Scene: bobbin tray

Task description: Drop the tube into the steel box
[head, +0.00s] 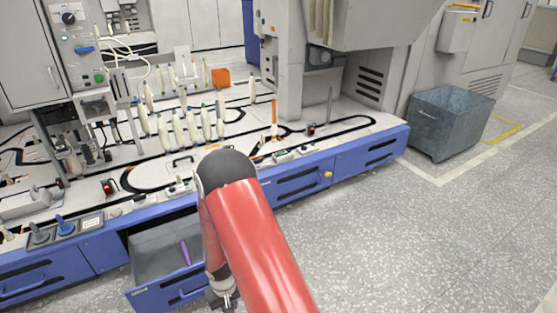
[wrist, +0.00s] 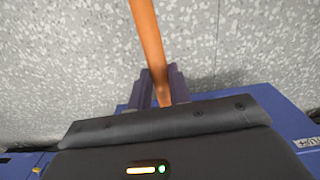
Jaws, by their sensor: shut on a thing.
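An orange tube (wrist: 146,40) stands up between the jaws of my gripper (wrist: 162,88) in the wrist view, and the gripper is shut on its lower part. In the head view my gripper (head: 226,299) is low at the bottom edge, right beside the open drawer; the held tube is hidden or too small to make out there. The grey steel box (head: 438,135) stands on the floor at the right, beyond the end of the blue bench and far from my gripper. Its inside is mostly not visible.
An open drawer (head: 150,249) at lower left holds a purple tube (head: 185,252). Another orange tube (head: 274,117) stands on the bench among several white bobbins (head: 192,125). A blue bench (head: 300,190) runs between. Speckled floor (head: 420,230) at the right is clear.

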